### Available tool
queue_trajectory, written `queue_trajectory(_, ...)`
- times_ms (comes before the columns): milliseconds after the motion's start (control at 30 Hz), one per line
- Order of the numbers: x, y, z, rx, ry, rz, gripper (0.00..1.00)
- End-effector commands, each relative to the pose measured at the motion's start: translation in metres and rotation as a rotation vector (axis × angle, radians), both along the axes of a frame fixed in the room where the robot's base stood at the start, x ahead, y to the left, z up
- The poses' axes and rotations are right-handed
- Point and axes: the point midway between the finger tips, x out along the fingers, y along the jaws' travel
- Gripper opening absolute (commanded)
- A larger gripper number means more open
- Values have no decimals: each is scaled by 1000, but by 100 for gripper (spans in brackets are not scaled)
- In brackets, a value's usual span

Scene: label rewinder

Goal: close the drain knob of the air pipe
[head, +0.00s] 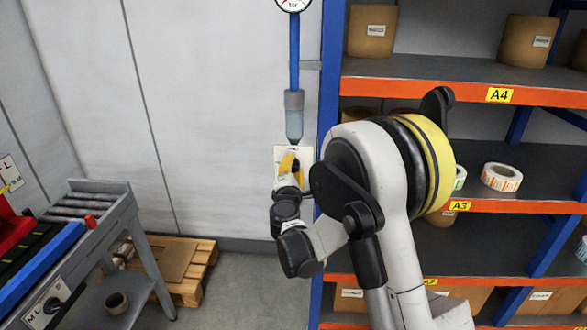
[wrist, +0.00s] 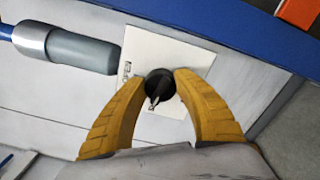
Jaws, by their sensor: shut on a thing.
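The blue air pipe (head: 294,55) runs down the wall with a gauge (head: 294,3) at its top and a grey-blue bowl (head: 294,118) at its lower end. In the head view my gripper (head: 289,160) is just below the bowl and hides the knob.
A blue and orange shelf rack (head: 440,91) with cartons and label rolls (head: 501,177) stands close on the right. A roller conveyor (head: 85,200) is at the left, with a wooden pallet (head: 190,290) on the floor behind it.

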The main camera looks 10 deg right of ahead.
Motion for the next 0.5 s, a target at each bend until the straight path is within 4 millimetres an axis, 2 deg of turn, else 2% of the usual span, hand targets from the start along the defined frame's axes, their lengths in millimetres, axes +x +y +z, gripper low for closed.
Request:
queue_trajectory(200,0,0,1,-117,38,-1,5)
queue_trajectory(500,1,0,1,-193,62,-1,5)
